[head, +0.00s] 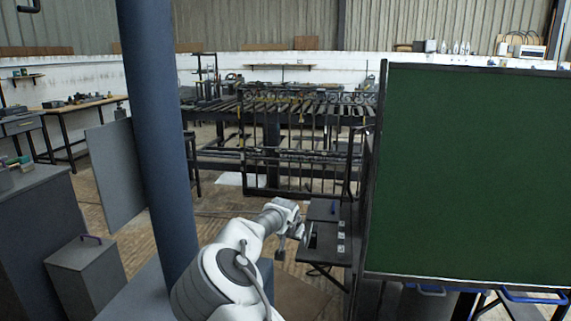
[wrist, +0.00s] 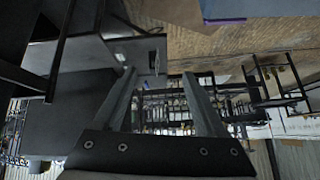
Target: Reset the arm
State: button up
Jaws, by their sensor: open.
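My arm (head: 225,275) is white and reaches forward from the bottom middle of the head view. My gripper (head: 294,240) is at its end, beside a small dark table. In the wrist view my gripper (wrist: 160,74) shows two grey fingers spread apart, with nothing between them. The wrist picture appears upside down. A dark metal scroll gate (head: 300,150) stands upright beyond the arm, in the middle of the head view. It also shows behind the fingers in the wrist view (wrist: 160,110).
The small dark table (head: 325,255) carries small light pieces and stands just right of my gripper. A large green board (head: 470,170) fills the right side. A thick blue-grey column (head: 158,140) rises at left, near a grey bin (head: 85,270). Bare brick floor (head: 215,210) lies before the gate.

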jog(key=s+d+r+g+y+b, duration=0.1)
jog(key=s+d+r, duration=0.15)
jog(key=s, duration=0.35)
jog(key=s+d+r+m+g+y+b, duration=0.1)
jog(key=s+d+r+y+b, duration=0.1)
jog(key=s+d, duration=0.35)
jog(key=s+d+r+g+y+b, duration=0.1)
jog(key=s+d+r, duration=0.15)
jog(key=s, duration=0.55)
jog(key=s+d+r+n+t+h+b, duration=0.1)
jog(key=s+n+h+b, duration=0.3)
jog(key=s, duration=2.5)
notch_tip(320, 180, up, 24)
jog(key=n+y+p, duration=0.1)
jog(key=p, duration=2.2)
jog(key=shift+w+d+r, duration=0.15)
jog(key=shift+d+r, duration=0.05)
jog(key=shift+d, duration=0.05)
jog(key=shift+r+p, duration=0.1)
jog(key=shift+p, duration=0.25)
jog(key=c, duration=0.4)
jog(key=shift+d, duration=0.15)
